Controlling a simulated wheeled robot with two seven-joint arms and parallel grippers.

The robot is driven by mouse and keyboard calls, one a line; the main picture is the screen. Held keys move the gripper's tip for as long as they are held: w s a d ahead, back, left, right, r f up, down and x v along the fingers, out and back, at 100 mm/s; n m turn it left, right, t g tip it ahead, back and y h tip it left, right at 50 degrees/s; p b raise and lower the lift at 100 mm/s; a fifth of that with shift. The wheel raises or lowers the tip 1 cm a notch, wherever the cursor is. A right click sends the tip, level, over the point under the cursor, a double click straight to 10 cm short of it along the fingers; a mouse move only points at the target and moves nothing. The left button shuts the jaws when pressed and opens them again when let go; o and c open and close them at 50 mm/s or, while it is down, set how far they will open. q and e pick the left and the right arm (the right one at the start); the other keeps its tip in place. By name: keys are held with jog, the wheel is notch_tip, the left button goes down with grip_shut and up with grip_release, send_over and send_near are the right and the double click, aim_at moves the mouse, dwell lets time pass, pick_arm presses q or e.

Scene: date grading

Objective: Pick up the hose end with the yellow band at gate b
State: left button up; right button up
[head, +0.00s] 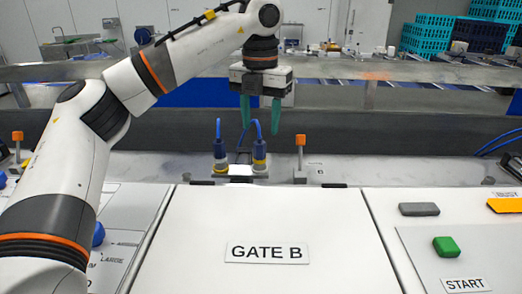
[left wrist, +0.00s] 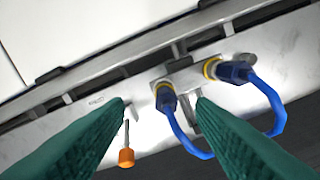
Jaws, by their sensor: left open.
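Two blue hose ends stand upright side by side in a metal holder (head: 235,180) behind the GATE B panel (head: 268,220). The right hose end (head: 259,149) shows a yellow band; the left hose end (head: 220,149) also shows a yellowish band. A blue hose loops between them. My left gripper (head: 260,130) is open and empty, pointing down above and behind the right hose end. In the left wrist view, one hose end (left wrist: 166,99) appears between the open fingertips (left wrist: 162,104), apart from them. The other (left wrist: 236,72) is to the right. My right gripper is out of view.
An orange-topped lever (head: 300,141) stands just right of the hose ends; another (head: 17,137) is at far left. A green START button (head: 446,246) is on the right panel. A metal rail (head: 370,72) and teal crates (head: 428,35) are behind.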

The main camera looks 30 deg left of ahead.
aim_at(259, 143)
pick_arm(q)
jog(key=shift+a+f, duration=0.1)
jog(key=shift+f, duration=0.65)
jog(key=shift+w+f+p, duration=0.2)
jog(key=shift+f+p, duration=0.05)
jog(key=shift+p, duration=0.2)
jog(key=f, duration=0.1)
jog(key=f+p, duration=0.2)
jog(key=shift+w+a+f, duration=0.25)
jog(key=shift+a+f, duration=0.05)
jog(key=shift+f+p, duration=0.3)
jog(key=shift+f, duration=0.35)
grip_shut()
